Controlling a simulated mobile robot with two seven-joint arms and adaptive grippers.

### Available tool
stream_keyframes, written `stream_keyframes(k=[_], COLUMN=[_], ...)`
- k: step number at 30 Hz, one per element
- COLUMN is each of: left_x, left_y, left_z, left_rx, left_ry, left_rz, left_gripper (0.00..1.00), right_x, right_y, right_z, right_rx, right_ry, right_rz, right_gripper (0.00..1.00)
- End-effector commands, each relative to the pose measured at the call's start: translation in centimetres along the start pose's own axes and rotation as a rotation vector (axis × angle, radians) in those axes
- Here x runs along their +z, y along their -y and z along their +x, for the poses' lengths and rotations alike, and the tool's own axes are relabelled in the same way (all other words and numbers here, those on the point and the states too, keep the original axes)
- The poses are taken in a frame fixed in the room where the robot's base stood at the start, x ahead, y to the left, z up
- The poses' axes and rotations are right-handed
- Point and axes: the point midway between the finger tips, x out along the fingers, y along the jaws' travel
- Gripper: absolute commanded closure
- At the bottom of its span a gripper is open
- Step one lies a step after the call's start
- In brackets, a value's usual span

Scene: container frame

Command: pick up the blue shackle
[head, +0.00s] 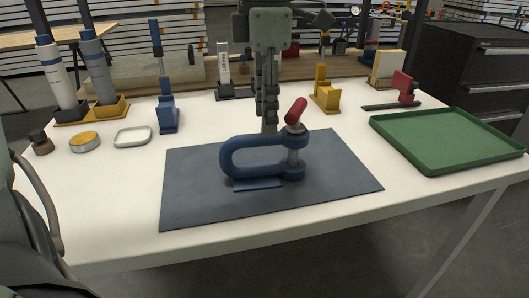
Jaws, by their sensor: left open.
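The blue shackle (240,143) rests on a dark grey-blue mat (200,195) in the middle of the table. Its curved end points left. A grey pin passes through its two ends on the right, with a red tilted handle (296,110) on top. My left gripper (269,127) hangs from above with its fingers pointing down, seen nearly edge-on. It is open. Its fingertips are at or just behind the shackle's upper bar, left of the red handle; I cannot tell whether they touch it. My right gripper is not in view.
A green tray (442,113) is empty at the right. Along the back stand a blue tool holder (168,115), a yellow holder (325,98) and a red clamp (404,86). The mat's front is clear.

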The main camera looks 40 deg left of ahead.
Motion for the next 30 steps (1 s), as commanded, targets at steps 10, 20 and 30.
stream_keyframes(k=[10,20,30], left_x=[-0.3,-0.3,-0.3], left_y=[-0.2,-0.2,-0.3], left_z=[4.8,5.7,5.7], left_rx=[-0.002,0.001,0.001], left_ry=[0.000,0.001,0.001], left_rz=[-0.001,-0.002,-0.002], left_gripper=[0.56,0.56,0.97], right_x=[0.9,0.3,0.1], right_y=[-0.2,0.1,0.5], right_z=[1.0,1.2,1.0], right_rx=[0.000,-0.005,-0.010], right_ry=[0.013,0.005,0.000], right_rz=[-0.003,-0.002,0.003], right_gripper=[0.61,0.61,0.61])
